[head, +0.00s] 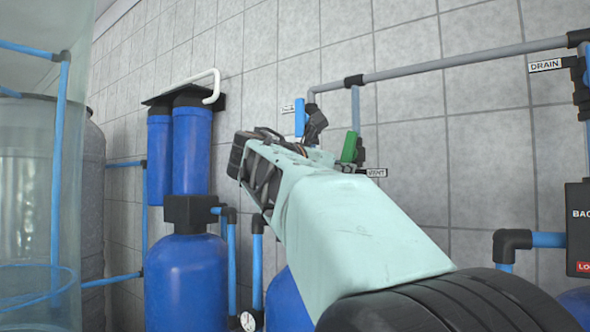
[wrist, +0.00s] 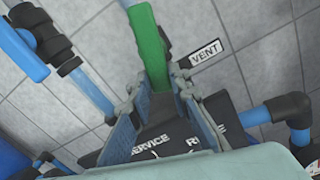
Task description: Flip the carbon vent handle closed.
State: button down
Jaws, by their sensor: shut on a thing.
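The carbon vent handle is a green lever (head: 349,147) beside a white VENT label (head: 376,173) on the tiled wall. In the wrist view the green handle (wrist: 150,45) comes down from the top, with the VENT label (wrist: 206,55) to its right. My gripper (wrist: 158,86) has its two grey fingers on either side of the handle's lower end, shut on it. In the head view my pale green wrist covers the fingers and the spot where they meet the handle.
A blue-handled valve (head: 300,117) sits left of the green handle. A grey pipe (head: 455,63) runs above toward the DRAIN label (head: 545,65). Blue filter housings (head: 192,150) and a blue tank (head: 187,285) stand left. A black box (head: 580,228) is at the right edge.

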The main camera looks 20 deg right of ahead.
jog(key=m, duration=0.2)
jog(key=w+r+m, duration=0.1)
jog(key=m, duration=0.2)
jog(key=a+m+b, duration=0.1)
jog(key=m, duration=0.2)
jog(key=shift+w+r, duration=0.15)
jog(key=shift+w, duration=0.1)
jog(key=shift+w+a+r+m, duration=0.1)
jog(key=shift+r+m, duration=0.2)
jog(key=shift+m, duration=0.75)
jog(key=shift+w+a+r+m, duration=0.1)
jog(key=shift+r+m, duration=0.2)
jog(key=shift+m, duration=0.8)
jog(key=shift+a+r+m, duration=0.1)
jog(key=shift+r+m, duration=0.2)
jog(key=shift+m, duration=0.75)
jog(key=c, duration=1.8)
grip_release()
jog(key=shift+r, duration=0.1)
jog(key=shift+o, duration=0.2)
jog(key=v, duration=1.2)
